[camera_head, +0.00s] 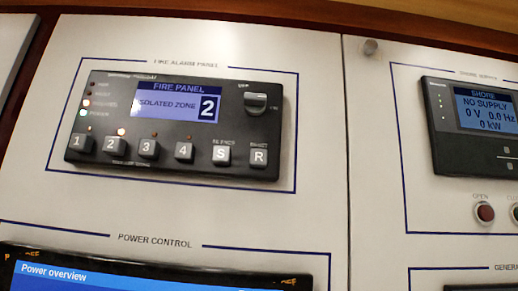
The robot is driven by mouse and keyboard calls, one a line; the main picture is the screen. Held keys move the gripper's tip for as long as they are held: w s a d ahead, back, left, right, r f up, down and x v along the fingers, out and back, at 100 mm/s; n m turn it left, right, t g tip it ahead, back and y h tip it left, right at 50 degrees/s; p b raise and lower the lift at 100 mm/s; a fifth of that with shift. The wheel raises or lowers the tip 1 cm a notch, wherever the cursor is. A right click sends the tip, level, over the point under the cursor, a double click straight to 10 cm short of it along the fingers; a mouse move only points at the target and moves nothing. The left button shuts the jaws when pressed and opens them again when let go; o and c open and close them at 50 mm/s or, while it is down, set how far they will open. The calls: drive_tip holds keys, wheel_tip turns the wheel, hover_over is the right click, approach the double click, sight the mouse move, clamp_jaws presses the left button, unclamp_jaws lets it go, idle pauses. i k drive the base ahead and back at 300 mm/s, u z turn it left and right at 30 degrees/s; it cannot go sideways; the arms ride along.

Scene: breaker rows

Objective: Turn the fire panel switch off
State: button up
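The fire panel (180,128) is a black unit in the left half of the view, inside a blue outline labelled "FIRE ALARM PANEL". Its lit screen (163,102) reads "FIRE PANEL", "ISOLATED ZONE 2". Buttons marked 1, 2, 3, 4, S and R run along the bottom. An orange light glows above button 2. My gripper does not show in this view.
A black shore supply unit (478,125) with a lit screen is at the right, with a red button (485,212) below it. A power overview screen (150,275) is at the lower left. The white board around the fire panel is clear.

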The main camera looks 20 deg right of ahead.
sight(255, 105)
drive_tip(key=k, duration=1.1)
drive_tip(key=u, duration=0.25)
drive_tip(key=i, duration=1.65)
drive_tip(key=z, duration=0.75)
